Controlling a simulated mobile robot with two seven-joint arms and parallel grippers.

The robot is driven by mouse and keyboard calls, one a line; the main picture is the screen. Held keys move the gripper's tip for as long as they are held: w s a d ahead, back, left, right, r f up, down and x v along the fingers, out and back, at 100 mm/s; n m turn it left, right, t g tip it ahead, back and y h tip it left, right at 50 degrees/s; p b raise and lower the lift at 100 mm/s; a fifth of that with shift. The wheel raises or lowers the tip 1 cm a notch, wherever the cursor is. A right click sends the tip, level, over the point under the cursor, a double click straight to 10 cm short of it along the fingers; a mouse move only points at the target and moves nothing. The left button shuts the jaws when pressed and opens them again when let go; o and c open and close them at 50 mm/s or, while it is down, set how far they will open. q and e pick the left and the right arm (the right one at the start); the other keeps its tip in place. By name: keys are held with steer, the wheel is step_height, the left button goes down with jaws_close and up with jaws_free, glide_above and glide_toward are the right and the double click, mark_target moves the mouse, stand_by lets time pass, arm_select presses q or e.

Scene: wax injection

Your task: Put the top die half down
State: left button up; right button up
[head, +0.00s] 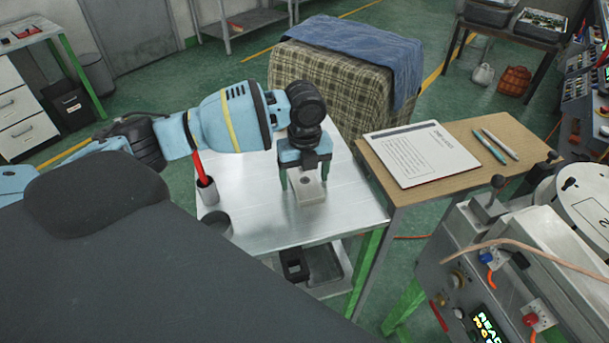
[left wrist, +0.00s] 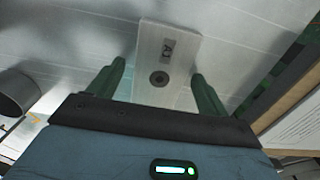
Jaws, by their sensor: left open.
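The top die half (head: 308,190) is a small pale block lying on the metal worktable, with a dark round hole and a dark marking on its upper face. It also shows in the left wrist view (left wrist: 178,52). My left gripper (head: 305,184) points down over it. In the left wrist view the green fingers (left wrist: 158,85) stand apart on either side of the block, with a gap at each side, so the gripper is open and not holding it. My right gripper is not in view.
The metal worktable (head: 258,233) bears a cup with a red tool (head: 207,190) and a dark round pot (head: 217,223) at left. A wooden desk (head: 452,192) with a clipboard (head: 422,153) and pens adjoins at right. A machine (head: 470,245) stands at lower right.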

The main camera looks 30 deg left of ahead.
mark_target(305, 180)
arm_select(q)
step_height(305, 180, up, 12)
stand_by(0.4)
steer(key=shift+f, duration=0.15)
stand_by(0.4)
